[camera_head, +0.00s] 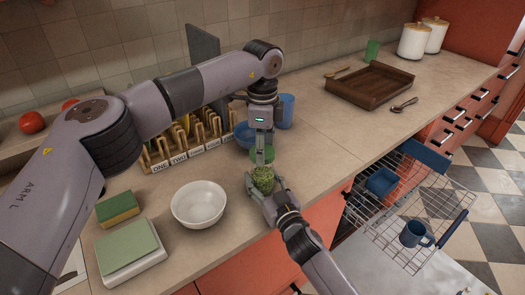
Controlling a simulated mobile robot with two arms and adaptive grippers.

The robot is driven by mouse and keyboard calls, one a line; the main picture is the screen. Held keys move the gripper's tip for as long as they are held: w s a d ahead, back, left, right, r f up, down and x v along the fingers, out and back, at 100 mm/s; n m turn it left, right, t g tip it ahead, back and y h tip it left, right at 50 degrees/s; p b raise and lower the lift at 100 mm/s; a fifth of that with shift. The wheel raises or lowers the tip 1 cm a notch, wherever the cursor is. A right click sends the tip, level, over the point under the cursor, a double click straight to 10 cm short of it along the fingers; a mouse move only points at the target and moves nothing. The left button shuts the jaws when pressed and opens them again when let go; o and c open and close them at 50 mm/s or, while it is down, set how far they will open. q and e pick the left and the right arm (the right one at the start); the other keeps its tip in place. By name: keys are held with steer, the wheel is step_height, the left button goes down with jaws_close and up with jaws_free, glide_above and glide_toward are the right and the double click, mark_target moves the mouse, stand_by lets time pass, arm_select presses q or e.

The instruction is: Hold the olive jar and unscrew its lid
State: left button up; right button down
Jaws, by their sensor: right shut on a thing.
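The olive jar (263,179) is small, with green contents, and stands upright near the counter's front edge. A green lid (264,156) shows at its top; I cannot tell whether it is still seated. My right gripper (261,186) comes from the front right and is shut on the jar's body, hiding part of it. My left gripper (261,150) points straight down over the jar with its fingertips at the lid. Its fingers are too small and overlapped to show whether they are open or shut.
A white bowl (199,205) sits left of the jar. A blue bowl (244,135) and blue cup (286,110) stand behind. A wooden rack (160,160) and brown tray (369,84) are farther back. A wire basket (400,225) is below at right. Counter right of the jar is clear.

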arm_select(q)
step_height(320, 180, up, 3)
steer(key=shift+f, duration=0.1)
arm_select(e)
steer(key=c, duration=0.6)
jaws_free()
steer(key=shift+o, duration=0.2)
arm_select(q)
steer(key=shift+f, duration=0.1)
arm_select(e)
steer(key=v, duration=1.2)
